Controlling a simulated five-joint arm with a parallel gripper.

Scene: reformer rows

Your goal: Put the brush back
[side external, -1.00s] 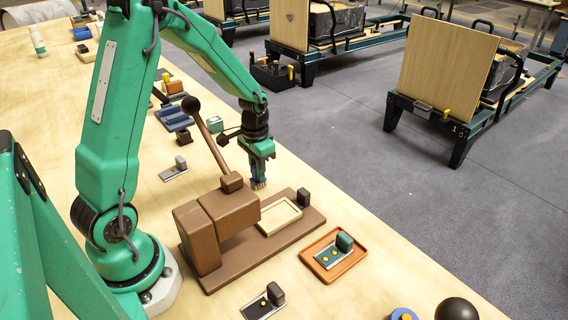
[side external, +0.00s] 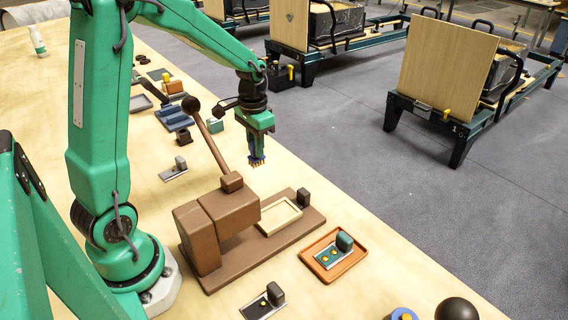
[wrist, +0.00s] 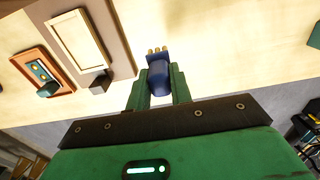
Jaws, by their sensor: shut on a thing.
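My gripper (side external: 258,146) is shut on a small brush (side external: 257,162) with a blue body and tan bristles that point down. It holds the brush in the air, beyond the brown press (side external: 230,214) in the side view. In the wrist view the brush (wrist: 159,77) sits between the two green fingers (wrist: 159,88), with its bristles at the far end. The fingers partly hide its body in the side view.
The press has a long ball-ended lever (side external: 212,146) and a cream frame (side external: 280,217) on its base. An orange tray (side external: 312,262) with a teal-and-metal piece stands to its right. A blue ridged block (side external: 174,118) and a grey tray (side external: 141,104) lie farther back.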

